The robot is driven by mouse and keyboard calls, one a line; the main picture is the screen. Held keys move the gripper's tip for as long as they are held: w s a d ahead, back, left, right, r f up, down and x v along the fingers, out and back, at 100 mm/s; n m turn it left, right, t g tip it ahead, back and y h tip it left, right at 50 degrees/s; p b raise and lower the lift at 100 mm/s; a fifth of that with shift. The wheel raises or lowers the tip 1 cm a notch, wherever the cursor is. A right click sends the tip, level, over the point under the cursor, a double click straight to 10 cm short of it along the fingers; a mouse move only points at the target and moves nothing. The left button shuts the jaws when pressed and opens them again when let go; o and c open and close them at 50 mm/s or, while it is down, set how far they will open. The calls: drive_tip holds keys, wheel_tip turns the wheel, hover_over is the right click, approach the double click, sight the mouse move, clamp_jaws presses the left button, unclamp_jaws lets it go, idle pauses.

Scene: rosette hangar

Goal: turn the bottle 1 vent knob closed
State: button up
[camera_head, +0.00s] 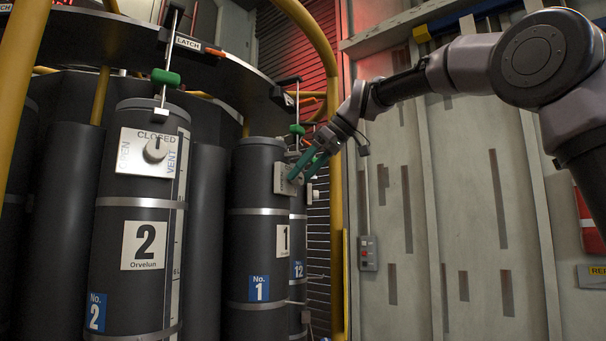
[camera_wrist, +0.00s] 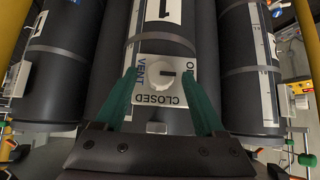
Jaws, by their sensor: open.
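Bottle 1 (camera_head: 258,200), a dark cylinder with a "1" label and a blue "No.1" tag, stands right of bottle 2 in the head view. Its white vent plate (camera_head: 280,180) is partly covered by my gripper (camera_head: 302,168). In the wrist view the plate appears upside down, with VENT, CLOSED and a partly hidden word starting with O. The round white vent knob (camera_wrist: 160,76) sits on it, its dark mark pointing right, toward the O word. My gripper (camera_wrist: 160,80) is open, green fingers on either side of the knob, apparently without touching it.
Bottle 2 (camera_head: 120,235) stands at left, its own knob (camera_head: 155,150) marked toward CLOSED. A curved rack plate with green-handled latches (camera_head: 166,78) is above the bottles. A yellow post (camera_head: 336,230) stands just right of bottle 1. Pale wall panels (camera_head: 400,220) fill the right.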

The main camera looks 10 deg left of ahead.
clamp_jaws()
drive_tip(key=shift+w+g, duration=0.1)
drive_tip(key=shift+g, duration=0.2)
drive_tip(key=m+g+y, duration=0.1)
drive_tip(key=g, duration=0.1)
drive_tip(key=m+g, duration=0.1)
drive_tip(key=w+m+g+y, duration=0.1)
drive_tip(key=m+g, duration=0.1)
drive_tip(key=shift+d+f+g+y, duration=0.15)
drive_tip(key=shift+f+g+y, duration=0.1)
drive_tip(key=shift+g+y, duration=0.05)
drive_tip(key=shift+w+f+m+g+y, duration=0.1)
drive_tip(key=shift+f+m+g+y, duration=0.15)
drive_tip(key=shift+m+g+y, duration=0.95)
drive_tip(key=shift+f+m+g+y, duration=0.25)
drive_tip(key=shift+m+g+y, duration=0.85)
drive_tip(key=shift+m+g, duration=0.2)
